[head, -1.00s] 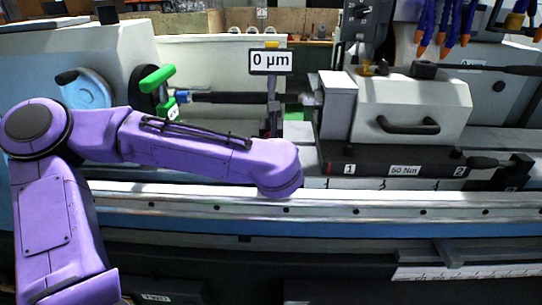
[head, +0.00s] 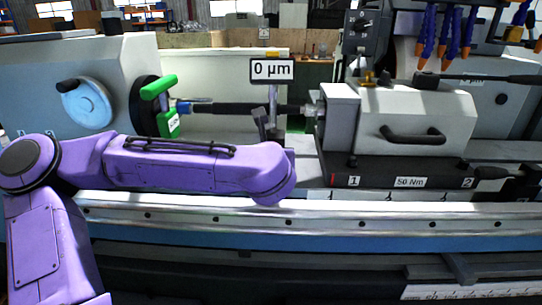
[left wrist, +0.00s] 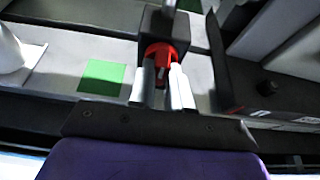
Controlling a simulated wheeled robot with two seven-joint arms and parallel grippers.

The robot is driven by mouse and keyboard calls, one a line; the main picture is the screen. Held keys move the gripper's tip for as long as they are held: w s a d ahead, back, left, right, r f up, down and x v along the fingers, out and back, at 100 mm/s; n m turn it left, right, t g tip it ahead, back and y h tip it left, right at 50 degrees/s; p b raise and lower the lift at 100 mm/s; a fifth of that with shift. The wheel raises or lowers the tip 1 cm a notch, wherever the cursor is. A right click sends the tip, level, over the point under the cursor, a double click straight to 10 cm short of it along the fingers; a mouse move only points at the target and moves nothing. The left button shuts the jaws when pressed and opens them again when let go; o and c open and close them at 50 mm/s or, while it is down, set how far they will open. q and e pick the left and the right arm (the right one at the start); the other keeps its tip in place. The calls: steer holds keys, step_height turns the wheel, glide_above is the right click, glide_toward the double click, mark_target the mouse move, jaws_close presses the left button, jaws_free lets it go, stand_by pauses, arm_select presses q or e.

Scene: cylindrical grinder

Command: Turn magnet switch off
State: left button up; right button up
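In the left wrist view, a red knob (left wrist: 158,50) sits on the front of a dark block (left wrist: 166,27). My left gripper (left wrist: 161,75) points at the knob, one light finger on each side of its lower part, with a gap between the fingers. I cannot tell whether the fingers touch the knob. In the head view, my left arm comes in from the left and its purple end hides the gripper and the knob. The display reading 0 µm (head: 272,70) stands on a post just behind it. My right gripper is not in view.
A green clamp (head: 168,124) holds the left end of a dark shaft (head: 240,109) close behind my arm. The tailstock (head: 410,120) stands to the right. A metal rail (head: 350,217) runs along the front. A green patch (left wrist: 102,76) lies left of my fingers.

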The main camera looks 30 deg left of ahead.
arm_select(q)
steer(key=o, duration=0.4)
steer(key=shift+c, duration=0.2)
steer(key=b+v, duration=0.1)
steer(key=v, duration=0.9)
steer(key=shift+s+d+r, duration=0.1)
steer(key=shift+s+d, duration=0.05)
steer(key=shift+s, duration=0.25)
